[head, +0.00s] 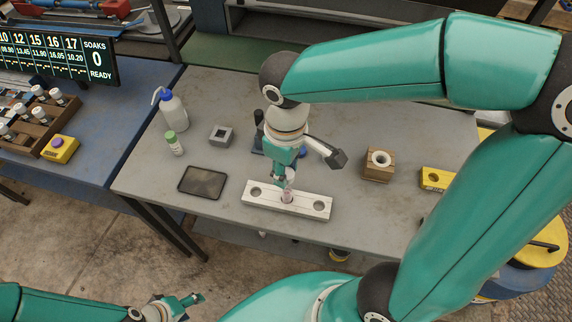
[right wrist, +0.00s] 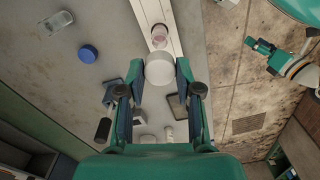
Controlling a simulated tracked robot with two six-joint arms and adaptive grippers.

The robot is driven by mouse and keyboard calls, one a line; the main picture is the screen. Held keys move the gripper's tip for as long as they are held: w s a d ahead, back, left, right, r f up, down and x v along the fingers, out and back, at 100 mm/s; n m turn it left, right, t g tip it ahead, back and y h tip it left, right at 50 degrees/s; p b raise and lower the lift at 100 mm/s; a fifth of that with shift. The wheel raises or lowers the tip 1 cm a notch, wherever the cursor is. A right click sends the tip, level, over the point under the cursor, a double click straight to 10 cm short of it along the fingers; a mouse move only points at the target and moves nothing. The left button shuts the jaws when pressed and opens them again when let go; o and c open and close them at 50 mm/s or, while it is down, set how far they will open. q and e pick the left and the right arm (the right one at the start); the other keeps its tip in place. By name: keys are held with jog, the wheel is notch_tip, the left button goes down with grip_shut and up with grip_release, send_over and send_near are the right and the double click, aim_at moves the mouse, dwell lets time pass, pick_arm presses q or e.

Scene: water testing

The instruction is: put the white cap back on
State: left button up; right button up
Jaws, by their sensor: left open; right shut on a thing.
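The white cap (right wrist: 159,69) is between the fingers of my right gripper (head: 288,176), which is shut on it. In the right wrist view the fingers of this gripper (right wrist: 159,76) press on its two sides. A vial with pinkish content (right wrist: 159,36) stands in the middle hole of the white rack (head: 316,207). In the head view my right gripper is right over this vial (head: 287,197); in the wrist view cap and vial look apart, though the height gap is unclear. My left gripper (head: 192,299) is open and empty, low at the front left, off the table.
A blue cap (right wrist: 88,53) and a clear glass vial (right wrist: 56,23) lie behind the rack. The rack's outer holes look empty.

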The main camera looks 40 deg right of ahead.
jog(key=shift+f+b, duration=1.95)
jog(key=shift+f, duration=0.4)
jog(key=shift+r+p, duration=0.3)
jog(key=shift+p, duration=0.05)
jog(key=shift+s, duration=0.1)
jog(key=shift+f+b, duration=0.3)
jog(key=shift+f+b, duration=0.7)
jog(key=shift+f, duration=0.15)
jog(key=o, duration=0.7)
jog(key=shift+o, duration=0.2)
jog(key=shift+r, duration=0.15)
